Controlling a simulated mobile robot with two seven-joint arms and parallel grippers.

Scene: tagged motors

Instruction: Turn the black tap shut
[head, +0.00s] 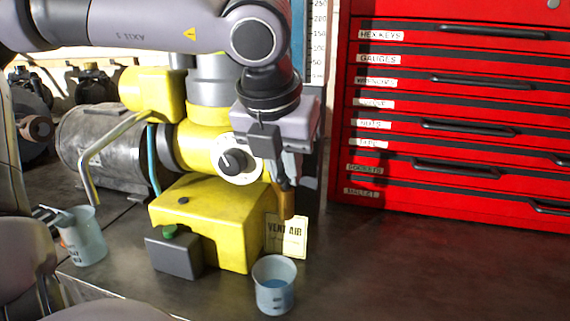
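The black tap (234,161) is a small dark knob on a round white dial on the front of the yellow pump (205,215). My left gripper (284,182) hangs from above, just right of the dial, pointing down. A gap shows between it and the knob in the picture, but depth is hard to judge. Its fingers overlap in this view, so I cannot tell whether they are open or shut. A brown-orange piece (287,205) shows right below the fingers; I cannot tell whether it is held. My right gripper is not in view.
A "VENT AIR" card (288,243) stands against the pump's right side. A beaker with blue liquid (274,290) stands in front; another beaker (82,240) is at left. A grey motor (100,150) is behind. A red drawer cabinet (460,60) stands right. The bench at right is clear.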

